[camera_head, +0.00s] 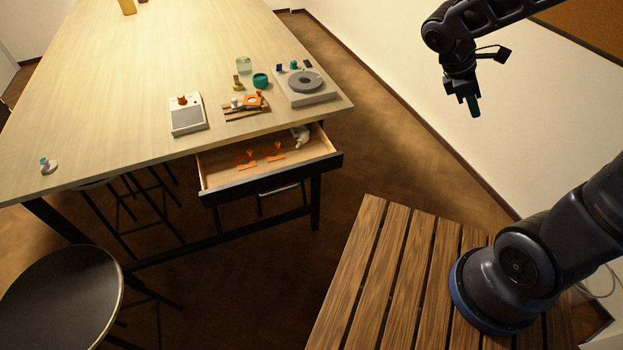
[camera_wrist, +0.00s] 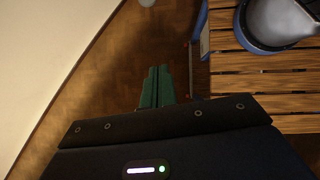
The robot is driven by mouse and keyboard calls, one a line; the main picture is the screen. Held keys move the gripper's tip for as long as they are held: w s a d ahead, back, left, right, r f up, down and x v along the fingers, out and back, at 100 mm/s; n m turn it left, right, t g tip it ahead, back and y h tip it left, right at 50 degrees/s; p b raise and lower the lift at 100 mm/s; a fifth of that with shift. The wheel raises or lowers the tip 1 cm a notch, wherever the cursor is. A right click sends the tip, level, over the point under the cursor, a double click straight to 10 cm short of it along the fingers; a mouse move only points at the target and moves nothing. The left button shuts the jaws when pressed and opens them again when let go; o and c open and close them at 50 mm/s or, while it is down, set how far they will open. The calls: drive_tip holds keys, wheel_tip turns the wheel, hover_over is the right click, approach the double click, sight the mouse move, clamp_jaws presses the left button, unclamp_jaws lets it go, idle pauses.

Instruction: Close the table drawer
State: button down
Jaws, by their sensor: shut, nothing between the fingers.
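The table drawer (camera_head: 270,181) stands open under the front edge of the long wooden table (camera_head: 110,120). Its dark front panel faces me and its wooden inside shows. Two orange items (camera_head: 275,151) and a whitish item (camera_head: 300,136) lie in it. My gripper (camera_head: 474,106) hangs in the air to the right of the table, well apart from the drawer. Its green fingers are shut and empty, and they also show in the wrist view (camera_wrist: 157,86) above the floor. The drawer is not recognisable in the wrist view.
A turntable-like device (camera_head: 305,86), a grey box (camera_head: 187,115) and small pots (camera_head: 261,80) stand on the table near the drawer. A round dark stool (camera_head: 62,300) is at lower left. Bare floor (camera_head: 410,150) lies between the table and the right wall.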

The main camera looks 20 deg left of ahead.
drive_tip(key=s+a+f+n+t+h, duration=0.1)
drive_tip(key=s+a+f+n+t, duration=0.25)
drive_tip(key=a+n, duration=0.3)
drive_tip(key=s+a+f+n+t+h, duration=0.1)
drive_tip(key=s+a+f+n+t, duration=0.15)
drive_tip(key=a+f+n, duration=0.45)
drive_tip(key=s+a+f+n+t+h, duration=0.1)
drive_tip(key=s+a+f+n+t, duration=0.15)
drive_tip(key=a+n+t, duration=0.4)
drive_tip(key=s+a+f+n+t+y, duration=0.2)
drive_tip(key=s+a+f+n+y, duration=0.4)
drive_tip(key=s, duration=0.4)
drive_tip(key=s+a+f+n+t+y, duration=0.2)
drive_tip(key=s+a+f+n+y, duration=0.2)
drive_tip(key=s+a+f+n, duration=0.45)
approach(317, 169)
drive_tip(key=w+d, duration=0.2)
drive_tip(key=d, duration=0.1)
drive_tip(key=w+a, duration=0.2)
drive_tip(key=w, duration=0.1)
drive_tip(key=shift+a+f, duration=0.15)
drive_tip(key=shift+f, duration=0.1)
drive_tip(key=shift+w+a, duration=0.4)
